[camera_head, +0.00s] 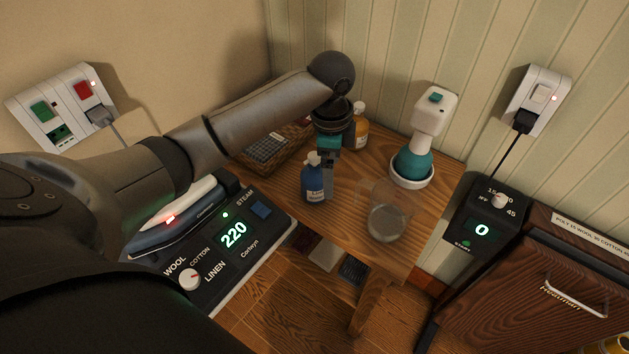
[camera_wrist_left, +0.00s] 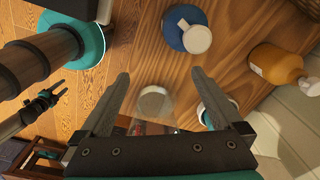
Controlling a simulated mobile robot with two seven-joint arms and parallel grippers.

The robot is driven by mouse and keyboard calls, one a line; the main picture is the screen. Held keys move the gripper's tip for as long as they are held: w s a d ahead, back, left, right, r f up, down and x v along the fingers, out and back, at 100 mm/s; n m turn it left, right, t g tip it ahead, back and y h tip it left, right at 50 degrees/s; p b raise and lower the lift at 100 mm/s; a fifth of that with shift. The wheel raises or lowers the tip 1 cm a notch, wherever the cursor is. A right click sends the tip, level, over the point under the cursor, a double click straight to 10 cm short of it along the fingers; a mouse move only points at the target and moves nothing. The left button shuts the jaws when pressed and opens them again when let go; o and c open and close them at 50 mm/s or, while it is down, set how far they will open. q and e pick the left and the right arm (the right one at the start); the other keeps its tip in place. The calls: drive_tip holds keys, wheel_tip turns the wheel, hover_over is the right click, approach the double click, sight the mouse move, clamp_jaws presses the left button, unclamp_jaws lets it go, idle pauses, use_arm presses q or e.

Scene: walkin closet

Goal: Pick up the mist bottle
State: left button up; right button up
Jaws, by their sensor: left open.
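A blue bottle (camera_head: 314,183) with a white cap and a pale label stands upright on the small wooden table; I take it to be the mist bottle. In the left wrist view, its blue body and round white cap (camera_wrist_left: 198,39) show at the top, beyond the fingertips. My left gripper (camera_head: 328,178) points down close beside the bottle, at its right in the head view. Its fingers (camera_wrist_left: 160,78) are apart with nothing held between them.
A clear glass vessel (camera_head: 389,222) stands right of the blue bottle. Behind are an amber bottle (camera_head: 361,128), a white and teal device (camera_head: 412,165) and a woven basket (camera_head: 292,150). An iron (camera_head: 175,222) rests on a control panel (camera_head: 215,262) at the left.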

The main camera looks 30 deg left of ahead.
sight(314, 153)
use_arm(q)
drive_tip(key=shift+g, duration=0.3)
drive_tip(key=a+r, duration=0.1)
drive_tip(key=r, duration=0.1)
drive_tip(key=w+a+r, duration=0.1)
drive_tip(key=a+r, duration=0.1)
drive_tip(key=w+a+r, duration=0.1)
drive_tip(key=a+r, duration=0.1)
drive_tip(key=shift+w+a+r, duration=0.15)
drive_tip(key=shift+w+a, duration=0.1)
drive_tip(key=shift+a, duration=0.15)
wheel_tip(314, 153, down, 10)
drive_tip(key=shift+r+b, duration=0.1)
drive_tip(key=shift+b, duration=1)
drive_tip(key=shift+m, duration=0.3)
wheel_tip(314, 153, down, 5)
drive_tip(key=shift+f+b, duration=0.1)
drive_tip(key=shift+b, duration=0.65)
drive_tip(key=shift+c, duration=0.2)
drive_tip(key=c, duration=1.5)
drive_tip(key=shift+r, duration=0.2)
drive_tip(key=shift+c, duration=0.2)
